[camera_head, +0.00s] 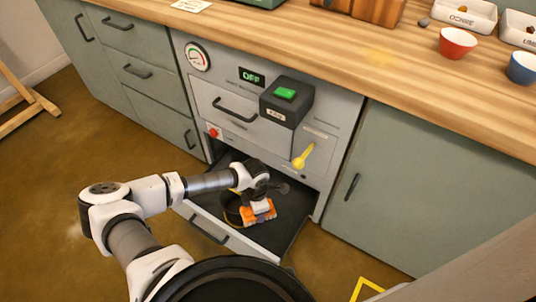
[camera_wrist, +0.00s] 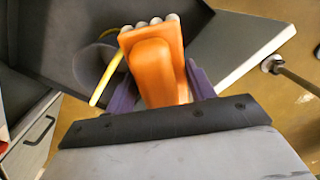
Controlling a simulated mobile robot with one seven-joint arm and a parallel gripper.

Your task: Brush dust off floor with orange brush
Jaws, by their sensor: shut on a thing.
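The orange brush (camera_head: 258,213) is at my gripper (camera_head: 262,203), inside the open bottom drawer (camera_head: 290,225) of the grey unit. In the wrist view the orange brush (camera_wrist: 155,65) sits between the two purple fingers of my gripper (camera_wrist: 160,88), which are shut on it. Its pale bristle tufts show at the top edge of the picture. The brown floor (camera_head: 45,140) lies left of and below the cabinets. A faint pale patch (camera_head: 75,229) on it, left of my arm, may be dust.
A dark round item with a yellow edge (camera_head: 232,208) lies beside the brush in the drawer. A yellow lever (camera_head: 302,157) and black box with green button (camera_head: 286,101) stick out above. A yellow outline (camera_head: 367,288) marks the floor. Wooden legs (camera_head: 30,98) stand at left.

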